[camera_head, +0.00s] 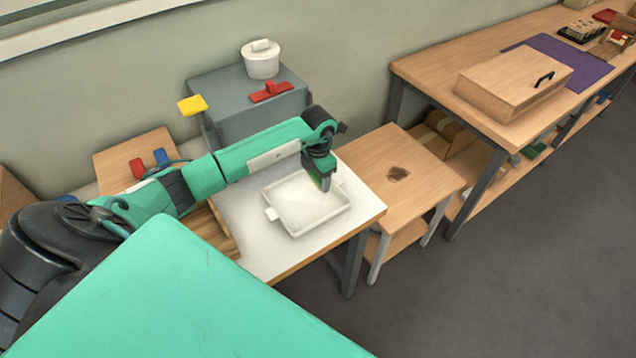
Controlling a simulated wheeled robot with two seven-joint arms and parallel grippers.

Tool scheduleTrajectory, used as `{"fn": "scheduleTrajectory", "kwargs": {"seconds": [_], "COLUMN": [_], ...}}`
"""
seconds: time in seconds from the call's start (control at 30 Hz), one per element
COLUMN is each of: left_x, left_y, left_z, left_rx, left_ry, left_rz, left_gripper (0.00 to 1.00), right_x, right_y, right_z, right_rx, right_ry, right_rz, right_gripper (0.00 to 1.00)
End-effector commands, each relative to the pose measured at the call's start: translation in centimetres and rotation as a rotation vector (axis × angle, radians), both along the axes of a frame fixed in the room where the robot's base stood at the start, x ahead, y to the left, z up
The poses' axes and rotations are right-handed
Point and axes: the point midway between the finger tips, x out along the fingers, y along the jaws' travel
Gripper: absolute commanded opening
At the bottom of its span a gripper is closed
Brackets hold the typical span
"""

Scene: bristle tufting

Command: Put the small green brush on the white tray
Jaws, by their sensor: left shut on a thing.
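The white tray (290,228) lies on a white-topped table in the middle of the view, a shallow square with raised rims and small side handles. My left arm reaches in from the left, and its gripper (325,184) points down over the tray's far right part. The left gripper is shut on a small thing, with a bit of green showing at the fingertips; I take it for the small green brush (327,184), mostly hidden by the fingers. I cannot tell whether it touches the tray. My right gripper is not in view.
A grey cabinet (215,90) behind bears a white tub (261,60) and a red object (271,91). A yellow piece (192,104) is beside it. A wooden stool-like table (425,185) with a dark hole stands right. A long bench holds a wooden box (500,95).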

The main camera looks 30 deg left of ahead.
Motion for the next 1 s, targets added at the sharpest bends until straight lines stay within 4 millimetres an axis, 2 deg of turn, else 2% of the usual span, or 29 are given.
{"fn": "scheduleTrajectory", "kwargs": {"seconds": [0.3, 0.73, 0.77, 0.83, 1.0], "left_x": [0.0, 0.0, 0.0, 0.0, 0.0], "left_y": [-0.1, 0.0, 0.0, 0.0, 0.0], "left_z": [-4.0, -4.8, -4.7, -4.6, -4.6], "left_rx": [-0.001, 0.0, 0.0, 0.0, 0.0], "left_ry": [0.0, -0.001, -0.001, 0.0, -0.001], "left_rz": [0.001, -0.001, -0.001, -0.001, -0.001], "left_gripper": [0.39, 0.39, 0.67, 0.81, 0.83], "right_x": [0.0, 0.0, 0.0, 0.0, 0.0], "right_y": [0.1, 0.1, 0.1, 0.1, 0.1], "right_z": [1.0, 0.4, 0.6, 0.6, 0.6], "right_rx": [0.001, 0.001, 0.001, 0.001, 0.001], "right_ry": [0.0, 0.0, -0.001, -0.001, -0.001], "right_rz": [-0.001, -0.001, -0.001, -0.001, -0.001], "right_gripper": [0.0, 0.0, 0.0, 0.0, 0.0]}}
